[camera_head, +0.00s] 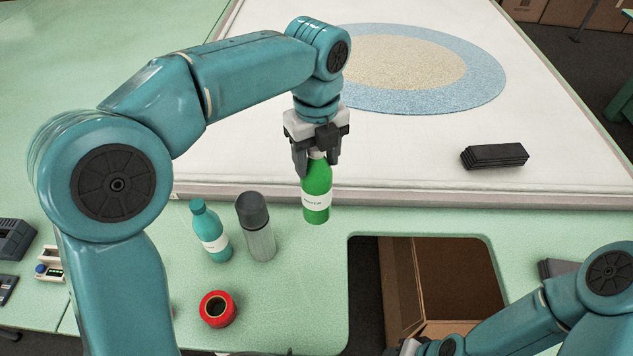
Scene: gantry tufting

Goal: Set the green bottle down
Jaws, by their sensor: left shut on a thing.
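The green bottle (316,186) has a white label and hangs upright in my left gripper (317,162). The left gripper is shut on its upper part. The bottle shows in front of the frame edge of the white cloth; I cannot tell whether its base touches anything. My right arm comes in at the lower right, and its gripper end is mostly cut off by the bottom edge, so its fingers cannot be made out.
A teal bottle (210,232) and a grey flask (257,230) stand on the green table (290,300) left of the green bottle. A red roll (217,309) lies nearer. A cutout with a cardboard box (455,285) opens at right. Black strips (494,156) lie on the white cloth (420,150).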

